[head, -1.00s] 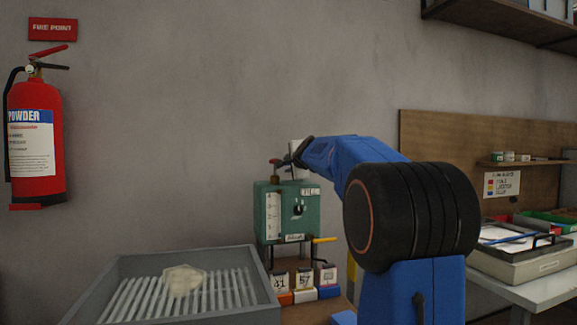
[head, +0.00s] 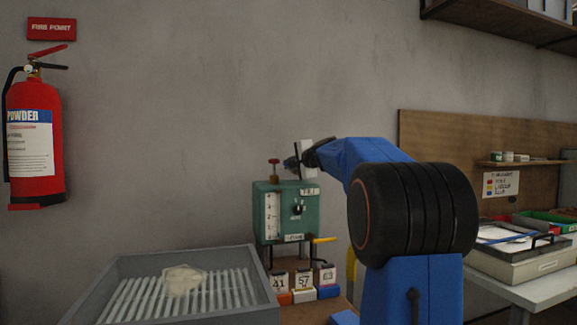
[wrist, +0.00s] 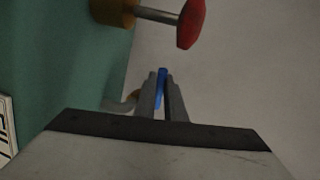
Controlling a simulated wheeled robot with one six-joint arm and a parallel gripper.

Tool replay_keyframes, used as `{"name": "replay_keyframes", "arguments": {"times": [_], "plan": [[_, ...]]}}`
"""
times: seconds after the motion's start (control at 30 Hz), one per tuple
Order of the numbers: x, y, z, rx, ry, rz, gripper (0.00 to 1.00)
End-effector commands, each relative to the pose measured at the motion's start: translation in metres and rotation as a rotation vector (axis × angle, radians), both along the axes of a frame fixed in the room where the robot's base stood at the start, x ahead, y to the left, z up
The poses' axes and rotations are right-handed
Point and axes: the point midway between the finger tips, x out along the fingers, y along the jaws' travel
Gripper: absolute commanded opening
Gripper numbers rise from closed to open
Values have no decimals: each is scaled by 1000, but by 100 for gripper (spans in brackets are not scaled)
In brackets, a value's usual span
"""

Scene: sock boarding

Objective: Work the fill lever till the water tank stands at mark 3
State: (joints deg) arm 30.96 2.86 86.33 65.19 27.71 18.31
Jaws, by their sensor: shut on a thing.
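The green water tank (head: 286,212) stands on a wooden surface against the wall. Its white marked gauge strip (head: 272,215) is on the left of its front, too small to read the water level. A red knob (head: 274,162) on a brass collar sits on top; it also shows in the wrist view (wrist: 190,24). My gripper (head: 293,162) is just right of the knob, above the tank, apart from the knob. The lever's base is mostly hidden.
A yellow lever (head: 323,240) sticks out at the tank's lower right. Numbered blocks (head: 303,281) stand below the tank. A grey ribbed tray (head: 190,258) with a pale lump (head: 183,280) is at front left. A fire extinguisher (head: 35,140) hangs left.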

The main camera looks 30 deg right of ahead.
Motion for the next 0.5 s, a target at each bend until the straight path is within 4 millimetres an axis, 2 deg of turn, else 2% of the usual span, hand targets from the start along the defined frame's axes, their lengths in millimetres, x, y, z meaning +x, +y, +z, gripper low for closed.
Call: {"name": "replay_keyframes", "arguments": {"times": [0.43,0.47,0.5], "plan": [[-1,-1,-3,0,1,34,0],[-1,-1,-3,0,1,34,15],[-1,-1,-3,0,1,34,24]]}}
